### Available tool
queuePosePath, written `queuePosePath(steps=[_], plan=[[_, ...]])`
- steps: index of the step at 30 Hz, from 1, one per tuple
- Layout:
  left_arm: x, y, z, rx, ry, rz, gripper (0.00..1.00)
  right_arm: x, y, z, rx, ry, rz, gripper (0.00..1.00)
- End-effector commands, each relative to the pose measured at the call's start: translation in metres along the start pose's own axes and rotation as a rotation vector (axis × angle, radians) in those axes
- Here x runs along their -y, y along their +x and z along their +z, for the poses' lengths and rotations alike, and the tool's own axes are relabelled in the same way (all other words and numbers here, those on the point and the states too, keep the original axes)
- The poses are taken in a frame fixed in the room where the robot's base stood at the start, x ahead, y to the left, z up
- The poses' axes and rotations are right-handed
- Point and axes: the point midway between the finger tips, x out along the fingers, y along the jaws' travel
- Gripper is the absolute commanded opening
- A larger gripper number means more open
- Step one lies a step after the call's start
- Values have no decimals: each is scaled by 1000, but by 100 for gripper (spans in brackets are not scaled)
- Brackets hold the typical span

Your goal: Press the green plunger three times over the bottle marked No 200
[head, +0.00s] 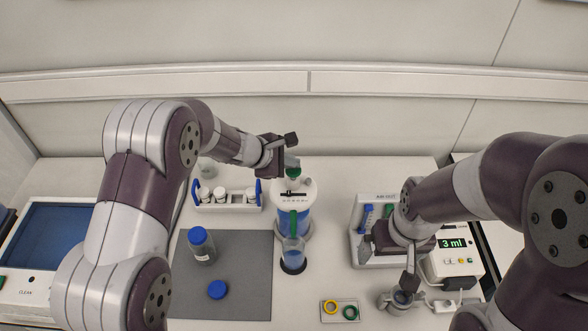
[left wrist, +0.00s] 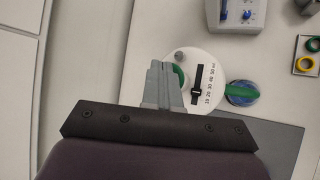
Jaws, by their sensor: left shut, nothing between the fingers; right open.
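The green plunger (head: 293,173) tops the white-lidded dispenser (head: 305,187), which holds blue liquid. My left gripper (head: 292,162) is shut and empty, with its fingertips right at the plunger; I cannot tell if they touch. In the left wrist view the fingers (left wrist: 160,68) partly cover the green plunger (left wrist: 180,76), beside a black slider and a scale on the lid. A clear open bottle (head: 293,254) stands under the green spout (head: 293,222); no number on it is legible. My right gripper (head: 403,283) is open, around or just above a small grey vessel (head: 385,300).
A bottle with a blue cap (head: 201,245) and a loose blue cap (head: 217,290) are on the grey mat (head: 250,290). A rack of white vials (head: 230,205) stands behind. At right are a white-grey stand (head: 360,250) and a device reading 3 ml (head: 452,244). Yellow and green rings (head: 340,311) lie in front.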

Motion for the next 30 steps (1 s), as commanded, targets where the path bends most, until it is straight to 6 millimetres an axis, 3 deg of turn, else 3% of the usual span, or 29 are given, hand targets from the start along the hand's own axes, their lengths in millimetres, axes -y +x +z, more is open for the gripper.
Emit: queuePosePath(steps=[30], plan=[[6,7,-5,-1,0,-3,0,0,10,1,0,0,0,99]])
